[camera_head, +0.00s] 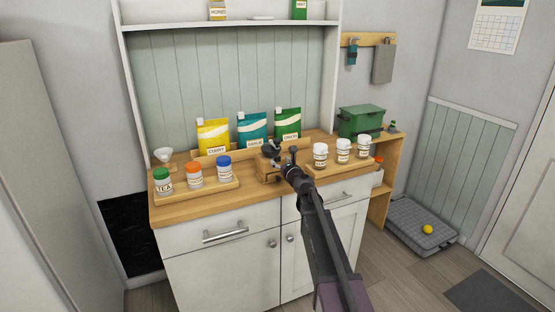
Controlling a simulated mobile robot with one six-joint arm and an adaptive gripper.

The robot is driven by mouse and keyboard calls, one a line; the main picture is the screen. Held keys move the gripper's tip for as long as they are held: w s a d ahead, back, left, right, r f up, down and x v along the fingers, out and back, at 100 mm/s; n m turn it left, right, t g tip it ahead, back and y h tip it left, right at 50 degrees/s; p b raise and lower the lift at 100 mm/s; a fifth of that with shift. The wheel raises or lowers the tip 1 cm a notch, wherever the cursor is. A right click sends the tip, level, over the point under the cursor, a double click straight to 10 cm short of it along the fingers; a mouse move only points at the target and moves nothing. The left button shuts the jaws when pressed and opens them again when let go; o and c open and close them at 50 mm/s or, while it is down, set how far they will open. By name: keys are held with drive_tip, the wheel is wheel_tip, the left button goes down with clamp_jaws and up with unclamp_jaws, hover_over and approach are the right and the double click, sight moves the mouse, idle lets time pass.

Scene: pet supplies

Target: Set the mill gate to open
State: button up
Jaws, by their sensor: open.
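A small wooden mill (268,175) with dark parts at its top stands near the middle of the counter. My arm reaches up from the bottom of the picture. My gripper (287,157) is open, at the mill's upper right in the picture, and hides part of it. The dark parts of the mill and my gripper run together here. I cannot tell whether they touch. The mill's gate cannot be made out, so its setting does not show.
The wooden counter (195,211) holds a tray (215,189) of three jars at left and three white jars (343,150) at right. Three pouches (252,130) stand behind. A green box (361,121) is at right. Bare counter shows along the front left edge.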

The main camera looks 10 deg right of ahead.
sight(278, 158)
drive_tip(key=shift+x, duration=1.5)
